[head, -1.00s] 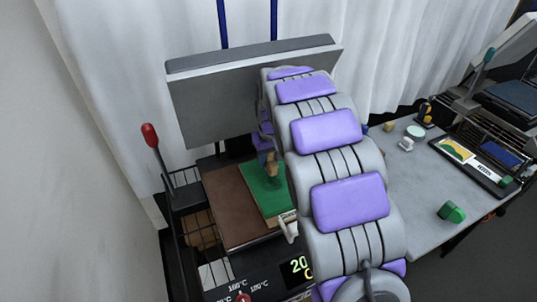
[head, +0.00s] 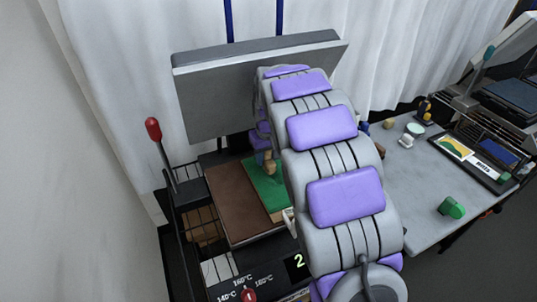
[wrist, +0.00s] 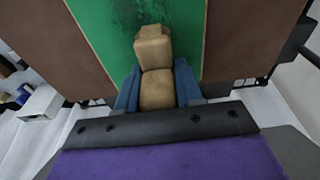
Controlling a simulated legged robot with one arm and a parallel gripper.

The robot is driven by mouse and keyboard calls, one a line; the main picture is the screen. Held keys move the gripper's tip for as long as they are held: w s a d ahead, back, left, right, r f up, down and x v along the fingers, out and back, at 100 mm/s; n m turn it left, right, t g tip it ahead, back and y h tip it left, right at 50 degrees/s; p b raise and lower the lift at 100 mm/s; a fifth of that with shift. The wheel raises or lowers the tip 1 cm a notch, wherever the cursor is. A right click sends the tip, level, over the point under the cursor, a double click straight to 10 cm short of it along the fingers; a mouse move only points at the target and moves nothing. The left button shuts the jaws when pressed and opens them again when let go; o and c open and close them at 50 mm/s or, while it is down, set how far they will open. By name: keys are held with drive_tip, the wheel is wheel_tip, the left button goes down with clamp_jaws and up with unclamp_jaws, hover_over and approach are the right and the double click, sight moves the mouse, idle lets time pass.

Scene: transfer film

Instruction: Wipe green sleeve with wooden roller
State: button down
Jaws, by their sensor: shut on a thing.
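The green sleeve (head: 258,183) lies on the brown pad of the heat press, partly hidden behind my arm in the head view. In the wrist view the green sleeve (wrist: 105,30) fills the upper middle and has a dark smudge near the roller. My gripper (wrist: 157,88) is shut on the wooden roller (wrist: 153,48), its blue fingers on either side of the tan wood. The roller's far end is over the green sleeve. I cannot tell whether it touches. In the head view the roller (head: 270,165) shows small beside my arm.
The brown pad (head: 235,205) surrounds the sleeve. The press's raised grey plate (head: 220,100) stands behind it, and a red-knobbed lever (head: 153,130) rises at left. A grey table (head: 425,185) at right holds a green object (head: 451,208) and several small items.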

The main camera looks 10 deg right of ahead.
drive_tip(key=shift+a+f, duration=0.15)
drive_tip(key=shift+f, duration=0.05)
drive_tip(key=shift+d+f, duration=0.2)
drive_tip(key=shift+d, duration=0.45)
drive_tip(key=shift+f, duration=0.15)
